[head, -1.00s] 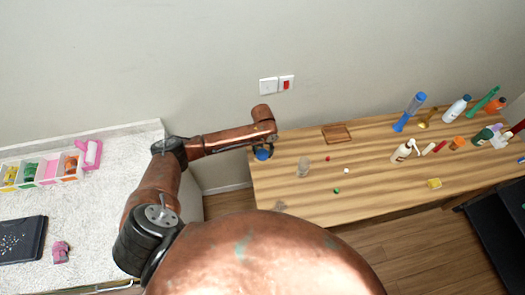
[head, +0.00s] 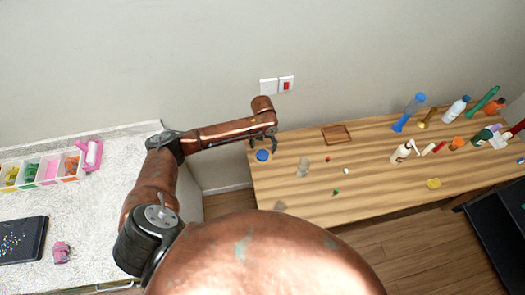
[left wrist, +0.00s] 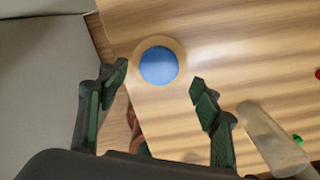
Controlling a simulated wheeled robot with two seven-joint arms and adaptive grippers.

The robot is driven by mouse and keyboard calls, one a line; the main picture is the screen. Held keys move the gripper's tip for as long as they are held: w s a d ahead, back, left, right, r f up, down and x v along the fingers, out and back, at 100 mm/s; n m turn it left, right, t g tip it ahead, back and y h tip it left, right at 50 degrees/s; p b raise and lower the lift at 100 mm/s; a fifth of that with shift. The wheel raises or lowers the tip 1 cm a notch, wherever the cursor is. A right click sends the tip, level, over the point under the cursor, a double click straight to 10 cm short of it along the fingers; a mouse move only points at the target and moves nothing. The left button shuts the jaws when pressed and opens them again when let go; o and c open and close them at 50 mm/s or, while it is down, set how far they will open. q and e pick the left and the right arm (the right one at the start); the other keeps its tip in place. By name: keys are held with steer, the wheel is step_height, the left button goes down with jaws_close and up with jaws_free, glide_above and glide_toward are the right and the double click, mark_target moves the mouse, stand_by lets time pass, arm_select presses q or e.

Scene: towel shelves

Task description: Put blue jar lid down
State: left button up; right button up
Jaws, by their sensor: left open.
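The blue jar lid (head: 262,155) lies on the wooden table (head: 300,185) near its left end. In the left wrist view the lid (left wrist: 159,65) is a round blue disc with a tan ring around it, close to the table's edge. My left gripper (head: 263,141) is open and empty just above and behind the lid. In the left wrist view its two fingers (left wrist: 160,80) are spread apart, with the lid between and beyond their tips, not touched. My right gripper is not in view.
A small red piece (head: 327,159) and a green piece (head: 336,190) lie further right. A brown tray (head: 337,135) is behind. Several bottles crowd the table's right end.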

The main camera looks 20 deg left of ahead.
mark_target(263, 154)
arm_select(q)
step_height(263, 154, up, 8)
steer(key=shift+f, duration=0.2)
stand_by(0.5)
